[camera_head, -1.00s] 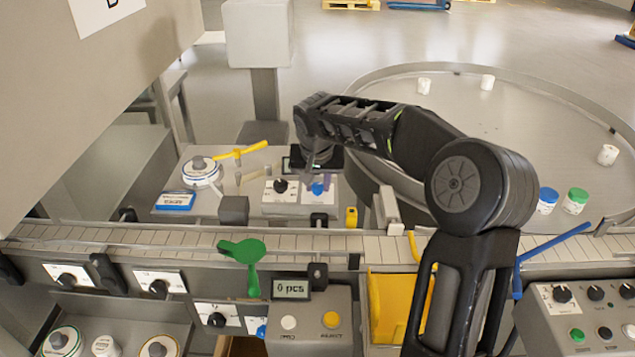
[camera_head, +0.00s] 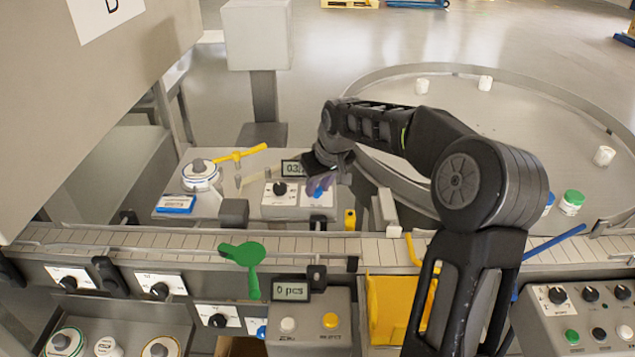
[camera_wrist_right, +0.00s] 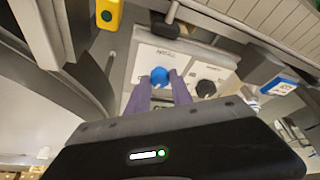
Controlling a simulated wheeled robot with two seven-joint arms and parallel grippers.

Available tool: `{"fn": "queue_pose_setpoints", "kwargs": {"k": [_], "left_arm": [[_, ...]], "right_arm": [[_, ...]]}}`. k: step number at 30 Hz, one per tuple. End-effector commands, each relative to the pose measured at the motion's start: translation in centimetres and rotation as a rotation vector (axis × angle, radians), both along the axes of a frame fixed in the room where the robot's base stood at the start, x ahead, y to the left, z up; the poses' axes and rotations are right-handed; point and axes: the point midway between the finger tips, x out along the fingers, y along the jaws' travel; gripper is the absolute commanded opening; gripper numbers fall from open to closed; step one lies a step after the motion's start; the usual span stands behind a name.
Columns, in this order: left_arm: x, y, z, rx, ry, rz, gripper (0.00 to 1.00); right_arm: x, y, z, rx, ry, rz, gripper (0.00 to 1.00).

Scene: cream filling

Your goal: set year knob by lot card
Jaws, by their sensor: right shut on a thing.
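My right gripper (camera_head: 318,183) reaches over the conveyor to a white-plated control box (camera_head: 292,212). In the right wrist view its purple fingers (camera_wrist_right: 158,92) are shut on a blue knob (camera_wrist_right: 160,75). A black knob (camera_wrist_right: 206,89) sits beside it on its own white plate, and also shows in the head view (camera_head: 280,188). A small display (camera_head: 291,168) behind the knobs begins "03"; my gripper hides the rest. A white card with a blue edge (camera_head: 176,204) lies left of the box; its print is too small to read. My left gripper is out of view.
The conveyor (camera_head: 160,240) runs in front of the box. A yellow post (camera_head: 350,219) stands just right of the box. A large round table (camera_head: 500,130) with several jars is behind my right arm.

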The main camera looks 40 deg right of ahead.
Motion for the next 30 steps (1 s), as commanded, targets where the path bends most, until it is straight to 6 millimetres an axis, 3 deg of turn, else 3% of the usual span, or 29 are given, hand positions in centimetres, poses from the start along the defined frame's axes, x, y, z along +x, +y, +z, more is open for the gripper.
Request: {"fn": "queue_pose_setpoints", "kwargs": {"k": [12,26,27,30], "left_arm": [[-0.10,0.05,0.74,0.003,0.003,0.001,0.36],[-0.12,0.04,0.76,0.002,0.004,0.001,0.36],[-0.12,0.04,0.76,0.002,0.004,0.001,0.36],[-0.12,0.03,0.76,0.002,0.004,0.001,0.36]], "right_arm": [[0.09,-0.25,0.14,-0.002,-0.003,0.220,0.00],[0.06,-0.26,0.09,-0.002,-0.002,0.246,0.00],[0.06,-0.26,0.09,-0.002,-0.002,0.246,0.28],[0.06,-0.25,0.08,-0.002,-0.002,0.246,0.36]]}}
